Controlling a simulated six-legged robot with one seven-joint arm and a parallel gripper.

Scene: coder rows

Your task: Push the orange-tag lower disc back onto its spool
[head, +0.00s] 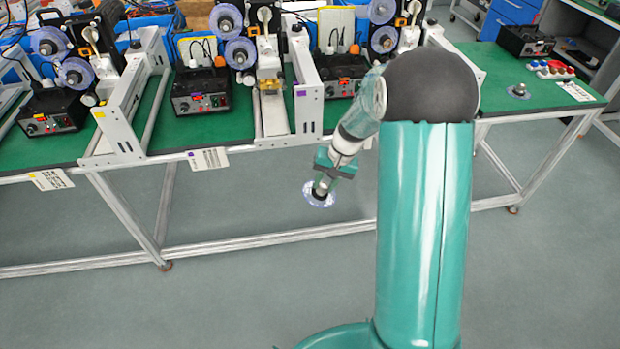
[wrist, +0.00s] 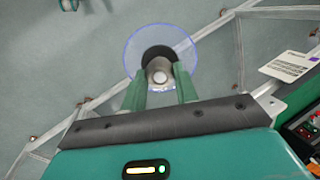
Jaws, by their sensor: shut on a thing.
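My gripper (head: 322,181) is shut on the dark hub of a clear disc with a blue-violet rim (head: 311,196). It holds the disc in the air in front of the bench, below the tabletop level. In the wrist view my two green fingers (wrist: 160,82) close on the hub of the disc (wrist: 137,50), and a pale round knob shows at its middle. On the bench, machines carry upper and lower discs, such as the lower disc (head: 240,53) of the middle machine. I cannot make out an orange tag or an empty spool; my arm hides part of the bench.
The green bench (head: 222,133) has white rail frames (head: 308,90) jutting to its front edge. Black control boxes (head: 201,91) stand between them. Another disc (head: 518,91) lies on the right end near small coloured parts (head: 553,69). The floor in front is clear.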

